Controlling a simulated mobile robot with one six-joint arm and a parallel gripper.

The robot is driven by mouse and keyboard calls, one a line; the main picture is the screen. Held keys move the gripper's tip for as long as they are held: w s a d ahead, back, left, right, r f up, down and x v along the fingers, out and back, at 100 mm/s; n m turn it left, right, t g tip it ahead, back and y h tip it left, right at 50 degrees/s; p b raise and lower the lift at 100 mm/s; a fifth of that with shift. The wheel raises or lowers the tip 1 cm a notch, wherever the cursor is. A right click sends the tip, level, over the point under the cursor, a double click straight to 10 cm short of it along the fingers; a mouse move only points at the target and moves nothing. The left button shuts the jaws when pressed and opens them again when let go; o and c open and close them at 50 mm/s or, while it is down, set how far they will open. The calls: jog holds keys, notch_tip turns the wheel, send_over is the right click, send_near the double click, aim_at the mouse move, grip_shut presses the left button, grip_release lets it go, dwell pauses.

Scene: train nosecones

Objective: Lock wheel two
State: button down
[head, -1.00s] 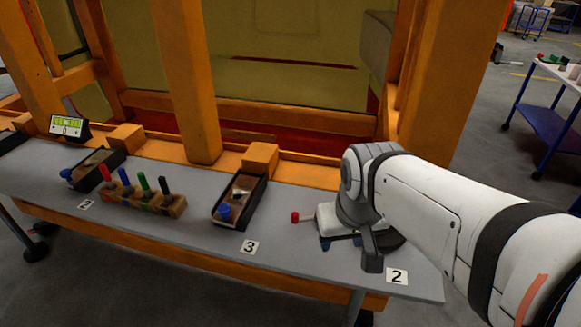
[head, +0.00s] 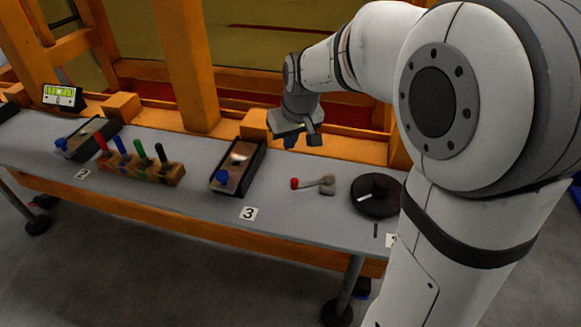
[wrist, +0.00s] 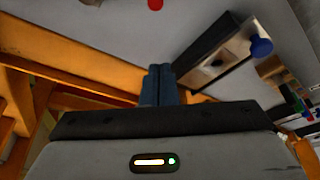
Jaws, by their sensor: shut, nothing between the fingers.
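A black round wheel (head: 372,205) lies flat near the right end of the grey bench, with a small white mark on it. A label card (head: 391,240) in front of it is mostly hidden by my arm. Left of the wheel, a short lever with a red knob (head: 295,183) points left from a small grey block (head: 328,187). The red knob also shows at the top of the wrist view (wrist: 155,4). My gripper (head: 300,140) is shut and empty, behind and above the lever, apart from it. Its blue fingertips (wrist: 159,70) are together in the wrist view.
A black tray (head: 238,168) with a blue knob stands left of the lever, behind label 3 (head: 248,213). Farther left are a wooden block of coloured pens (head: 140,170) and another tray (head: 95,138). Orange beams (head: 185,65) rise behind the bench.

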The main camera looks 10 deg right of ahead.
jog(key=p+x, duration=0.1)
jog(key=x, duration=0.8)
jog(key=shift+w+f, duration=0.1)
jog(key=shift+f, duration=0.25)
jog(key=shift+s+d+f, duration=0.1)
jog(key=shift+s, duration=0.2)
jog(key=shift+s+d+p, duration=0.2)
jog(key=shift+s, duration=0.4)
jog(key=shift+s+d+p, duration=0.15)
jog(key=shift+s, duration=0.45)
jog(key=shift+s+d, duration=0.1)
jog(key=shift+s, duration=0.2)
jog(key=shift+s, duration=0.1)
jog(key=shift+f, duration=0.1)
